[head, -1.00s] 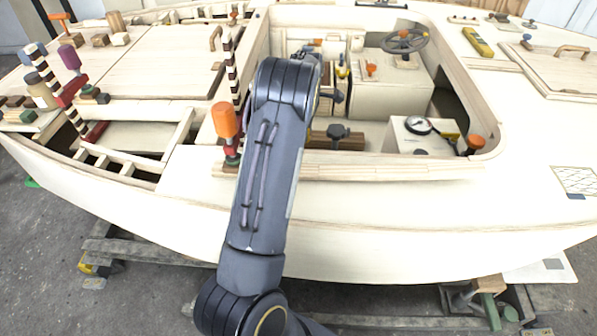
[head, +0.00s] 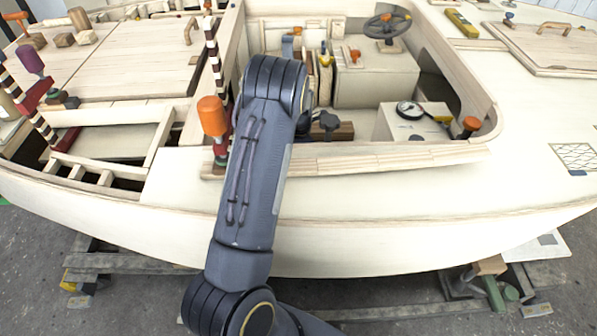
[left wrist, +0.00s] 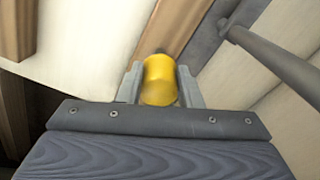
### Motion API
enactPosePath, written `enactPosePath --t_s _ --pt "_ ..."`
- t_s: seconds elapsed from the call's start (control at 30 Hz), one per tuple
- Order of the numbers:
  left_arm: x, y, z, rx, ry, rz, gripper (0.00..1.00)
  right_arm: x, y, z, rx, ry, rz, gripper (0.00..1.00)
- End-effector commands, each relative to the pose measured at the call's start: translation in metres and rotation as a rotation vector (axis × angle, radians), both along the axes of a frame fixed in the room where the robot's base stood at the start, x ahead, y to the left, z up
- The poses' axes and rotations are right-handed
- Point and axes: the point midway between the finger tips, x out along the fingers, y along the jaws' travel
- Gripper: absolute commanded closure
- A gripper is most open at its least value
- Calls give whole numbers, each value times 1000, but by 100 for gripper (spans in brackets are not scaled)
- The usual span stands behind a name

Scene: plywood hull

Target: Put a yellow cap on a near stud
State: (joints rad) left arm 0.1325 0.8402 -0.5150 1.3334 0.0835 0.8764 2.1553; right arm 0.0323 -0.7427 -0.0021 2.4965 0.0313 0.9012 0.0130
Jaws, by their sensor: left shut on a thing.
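In the left wrist view a yellow cap (left wrist: 159,84) sits between the two grey fingers of my left gripper (left wrist: 159,74), which is shut on it. Behind the cap runs a brown wooden strip beside a pale panel. In the head view my left arm reaches over the hull's near edge, and its forearm hides the gripper and the cap. I cannot make out a near stud for certain in either view. My right gripper is in neither view.
An orange-topped post (head: 212,117) stands just left of my arm. Beyond are a black knob (head: 328,121), a white box with a gauge (head: 410,110), an orange knob (head: 471,124) and a steering wheel (head: 388,25). In the wrist view a grey rod (left wrist: 272,54) passes close on the right.

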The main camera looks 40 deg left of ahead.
Motion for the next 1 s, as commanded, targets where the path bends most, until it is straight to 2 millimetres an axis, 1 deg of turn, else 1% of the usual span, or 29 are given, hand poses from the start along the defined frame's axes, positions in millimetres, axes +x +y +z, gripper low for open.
enactPosePath --t_s 0.03,0.17,0.3,0.37,0.43,0.63,0.77,0.8,0.93,1.0 --pt "0 0 -7 0 1 0 89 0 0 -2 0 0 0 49" --pt "0 0 -20 0 1 -2 89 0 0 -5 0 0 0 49" --pt "0 0 -45 -1 3 -2 89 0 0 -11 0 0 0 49" --pt "0 0 -52 0 1 -3 89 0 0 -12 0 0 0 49" --pt "0 0 -55 0 0 -2 89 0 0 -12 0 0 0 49" --pt "0 0 -54 0 0 -3 89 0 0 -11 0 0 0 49" --pt "0 0 -58 0 0 -2 89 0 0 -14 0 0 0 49" --pt "0 0 -57 0 -1 -2 64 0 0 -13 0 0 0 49" --pt "0 0 -57 0 0 -2 47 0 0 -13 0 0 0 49" --pt "0 0 -57 0 0 -2 46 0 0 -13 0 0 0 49"
